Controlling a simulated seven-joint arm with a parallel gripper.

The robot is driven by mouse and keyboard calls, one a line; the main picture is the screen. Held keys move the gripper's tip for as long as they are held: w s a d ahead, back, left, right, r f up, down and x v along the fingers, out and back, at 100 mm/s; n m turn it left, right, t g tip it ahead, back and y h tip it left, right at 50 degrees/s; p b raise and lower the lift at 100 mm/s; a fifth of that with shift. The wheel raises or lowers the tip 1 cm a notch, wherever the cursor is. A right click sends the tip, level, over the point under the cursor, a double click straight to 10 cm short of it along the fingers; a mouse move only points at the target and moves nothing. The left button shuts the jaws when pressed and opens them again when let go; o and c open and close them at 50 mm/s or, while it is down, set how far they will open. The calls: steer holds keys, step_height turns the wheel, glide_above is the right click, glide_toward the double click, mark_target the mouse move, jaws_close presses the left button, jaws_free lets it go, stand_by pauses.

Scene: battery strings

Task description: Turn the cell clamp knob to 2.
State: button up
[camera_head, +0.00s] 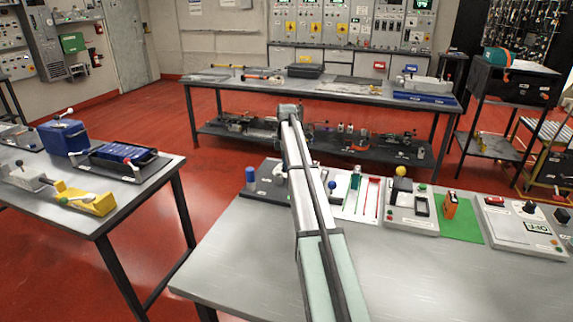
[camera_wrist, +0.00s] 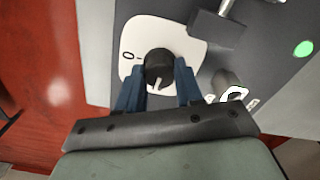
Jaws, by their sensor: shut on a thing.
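In the wrist view a round black knob (camera_wrist: 157,64) with a white pointer mark stands on a white dial plate (camera_wrist: 190,42) of a dark grey panel. A "0" is printed left of the knob. The white mark points down in the picture, toward my palm. The figure 2 is not visible. My gripper (camera_wrist: 160,81) has its blue fingers on either side of the knob and is shut on it. In the head view my arm hides the knob and the gripper. The dark base plate (camera_head: 264,188) shows beside the arm.
In the wrist view a grey bracket (camera_wrist: 217,27), a short grey post (camera_wrist: 226,82) and a green button (camera_wrist: 303,49) stand close by. The steel bench (camera_head: 440,280) is clear in front.

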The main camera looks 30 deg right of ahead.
stand_by(0.3)
steer(key=shift+n, duration=1.4)
steer(key=o, duration=0.9)
steer(key=shift+r, duration=1.75)
